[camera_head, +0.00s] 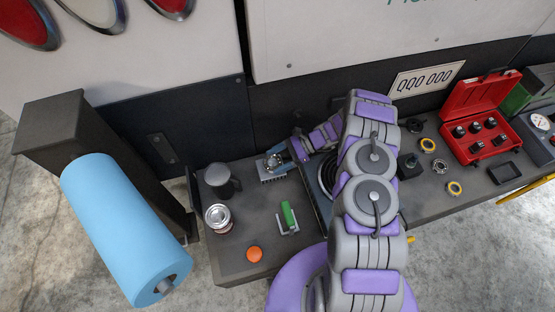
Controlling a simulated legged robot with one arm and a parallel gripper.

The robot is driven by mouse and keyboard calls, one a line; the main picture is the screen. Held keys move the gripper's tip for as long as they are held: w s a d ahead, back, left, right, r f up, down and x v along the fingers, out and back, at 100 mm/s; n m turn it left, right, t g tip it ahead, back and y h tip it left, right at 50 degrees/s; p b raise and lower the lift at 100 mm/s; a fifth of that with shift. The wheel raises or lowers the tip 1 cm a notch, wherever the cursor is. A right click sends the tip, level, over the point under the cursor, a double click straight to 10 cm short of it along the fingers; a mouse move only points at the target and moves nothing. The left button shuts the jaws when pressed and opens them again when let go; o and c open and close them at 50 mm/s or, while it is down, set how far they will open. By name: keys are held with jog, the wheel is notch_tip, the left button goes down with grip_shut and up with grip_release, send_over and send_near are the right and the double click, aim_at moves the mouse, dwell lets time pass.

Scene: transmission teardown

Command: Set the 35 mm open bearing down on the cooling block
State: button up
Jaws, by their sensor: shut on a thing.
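My gripper (274,161) is at the back left of the bench, with my arm reaching over from the right. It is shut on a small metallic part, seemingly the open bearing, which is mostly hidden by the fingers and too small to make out. The cooling block (270,178), a light grey finned piece, lies right below the gripper on the bench. I cannot tell whether the held part touches the block.
A dark mug (220,181), a tin (218,217), a green-handled tool (288,217) and an orange disc (254,254) stand on the left. A dark plate is partly behind my arm. Rings, a loose bearing (439,167) and a red case (478,112) lie right.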

jog(key=shift+a+f, duration=0.1)
jog(key=o, duration=0.9)
jog(key=shift+a, duration=0.2)
jog(key=o, duration=0.4)
jog(key=shift+a, duration=0.25)
jog(key=shift+c, duration=0.2)
jog(key=shift+d, duration=0.35)
jog(key=p+v, duration=0.3)
jog(key=v, duration=0.9)
jog(key=s+a+r+n+h, duration=0.2)
jog(key=s+r, duration=0.1)
jog(key=r, duration=0.5)
jog(key=s+a+r+n+g+h, duration=0.1)
jog(key=s+a+r+n, duration=0.15)
jog(key=r, duration=0.65)
jog(key=s+a+r+n+h, duration=0.1)
jog(key=s+r+n+h, duration=0.2)
jog(key=r, duration=0.5)
jog(key=s+d+r+n+t+h, duration=0.1)
jog(key=s+d+r+n+h, duration=0.1)
jog(key=s, duration=0.7)
jog(key=s+d+r+n+t+h, duration=0.1)
jog(key=s+d+r+n+h, duration=0.1)
jog(key=s, duration=0.8)
jog(key=s+d+r+n+t+h, duration=0.1)
jog(key=s+d+r, duration=0.3)
jog(key=s, duration=0.5)
jog(key=shift+s+d+r+n+t+h, duration=0.2)
jog(key=shift+d+r+n+t+h, duration=0.1)
jog(key=shift+r+n+h, duration=0.6)
